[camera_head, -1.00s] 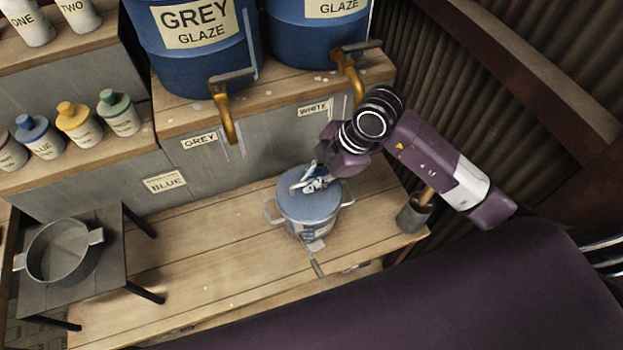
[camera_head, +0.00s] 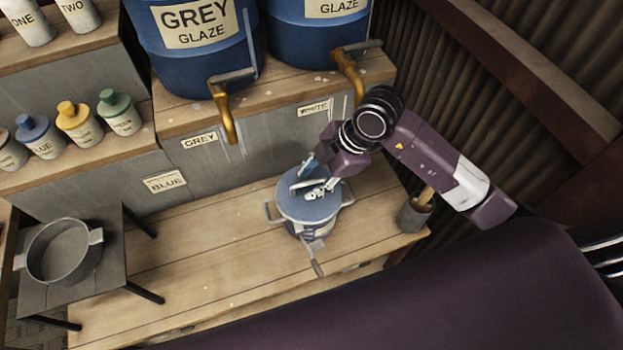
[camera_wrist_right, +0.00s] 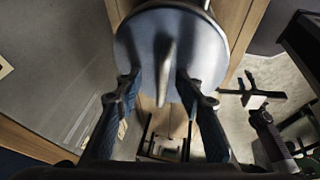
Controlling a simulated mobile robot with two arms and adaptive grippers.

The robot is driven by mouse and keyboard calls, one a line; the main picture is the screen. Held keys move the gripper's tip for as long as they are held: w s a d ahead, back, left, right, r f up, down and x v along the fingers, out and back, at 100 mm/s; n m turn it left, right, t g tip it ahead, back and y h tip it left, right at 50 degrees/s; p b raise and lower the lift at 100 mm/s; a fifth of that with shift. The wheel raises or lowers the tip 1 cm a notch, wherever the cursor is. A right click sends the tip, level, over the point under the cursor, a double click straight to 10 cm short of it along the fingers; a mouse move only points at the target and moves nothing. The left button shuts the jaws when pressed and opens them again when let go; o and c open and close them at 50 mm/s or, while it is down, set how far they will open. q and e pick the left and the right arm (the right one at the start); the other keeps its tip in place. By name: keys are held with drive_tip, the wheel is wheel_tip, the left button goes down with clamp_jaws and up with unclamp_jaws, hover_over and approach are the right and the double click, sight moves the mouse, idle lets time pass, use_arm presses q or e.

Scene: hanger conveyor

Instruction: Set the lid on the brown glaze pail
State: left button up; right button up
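The pail (camera_head: 298,228) stands upright on the wooden bench, with grey handles at its sides. Its label is too small to read, so its glaze colour cannot be told. The round blue-grey lid (camera_head: 309,206) covers its top and looks level; the lid also fills the top of the right wrist view (camera_wrist_right: 140,48). My right gripper (camera_head: 314,176) is at the lid's bar handle (camera_wrist_right: 165,70). In the right wrist view its fingers (camera_wrist_right: 163,90) are spread on both sides of the handle, with gaps between. My left gripper is not in view.
A grey pan (camera_head: 62,255) sits on a low dark stand at left. A dark cup (camera_head: 413,216) with a wooden-handled tool stands right of the pail. Blue glaze barrels (camera_head: 193,70) with brass taps (camera_head: 230,118) are behind. The bench left of the pail is clear.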

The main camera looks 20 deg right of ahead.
drive_tip(key=shift+f, duration=0.1)
drive_tip(key=shift+r, duration=0.2)
drive_tip(key=v, duration=0.7)
drive_tip(key=shift+s+d, duration=0.1)
drive_tip(key=shift+s, duration=0.1)
